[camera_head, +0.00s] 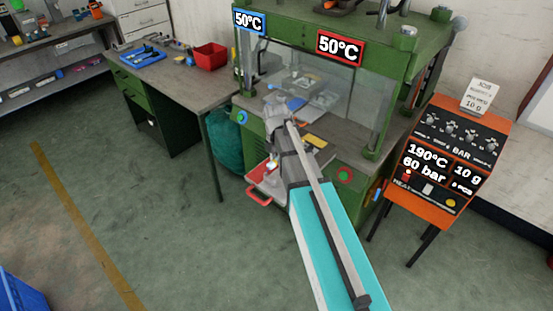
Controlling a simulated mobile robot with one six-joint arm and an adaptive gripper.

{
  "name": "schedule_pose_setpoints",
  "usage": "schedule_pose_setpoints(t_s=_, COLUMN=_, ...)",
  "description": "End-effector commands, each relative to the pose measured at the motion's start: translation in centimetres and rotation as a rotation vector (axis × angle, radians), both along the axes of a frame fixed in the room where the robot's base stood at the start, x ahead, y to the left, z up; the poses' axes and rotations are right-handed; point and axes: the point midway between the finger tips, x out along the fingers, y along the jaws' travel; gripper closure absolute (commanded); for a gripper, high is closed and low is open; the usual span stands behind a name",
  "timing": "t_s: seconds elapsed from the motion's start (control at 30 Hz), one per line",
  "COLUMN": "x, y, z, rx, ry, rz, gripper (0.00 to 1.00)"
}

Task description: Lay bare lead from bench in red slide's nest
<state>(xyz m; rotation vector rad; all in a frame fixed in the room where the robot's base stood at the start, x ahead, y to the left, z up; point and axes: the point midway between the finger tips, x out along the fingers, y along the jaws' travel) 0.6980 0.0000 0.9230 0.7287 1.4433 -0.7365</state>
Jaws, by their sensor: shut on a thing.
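My gripper (271,157) is at the end of my grey wrist, low in front of the green press. It is over or just beside the red slide (258,195), a pale plate with a red handle standing out from the press's front. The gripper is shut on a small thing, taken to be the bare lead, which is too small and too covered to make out. My wrist and arm hide much of the slide, including its nest. I cannot tell whether the held thing touches the slide.
The bench (180,78) at left carries a red bin (210,56) and a blue tray (142,57). The green press (300,27) has a clear guard (310,83). An orange control box (437,160) stands at right. The floor at left is open; a blue crate (18,292) is at lower left.

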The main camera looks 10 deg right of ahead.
Motion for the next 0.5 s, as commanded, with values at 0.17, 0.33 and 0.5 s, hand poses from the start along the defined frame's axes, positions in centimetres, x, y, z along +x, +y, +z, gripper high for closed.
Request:
schedule_pose_setpoints(t_s=0.17, x=0.0, y=0.0, z=-1.2, rx=0.0, ry=0.0, rz=0.0, gripper=1.0)
schedule_pose_setpoints(t_s=0.33, x=0.0, y=0.0, z=-2.0, rx=0.0, ry=0.0, rz=0.0, gripper=1.0)
schedule_pose_setpoints(t_s=0.5, x=0.0, y=0.0, z=-2.8, rx=0.0, ry=0.0, rz=0.0, gripper=1.0)
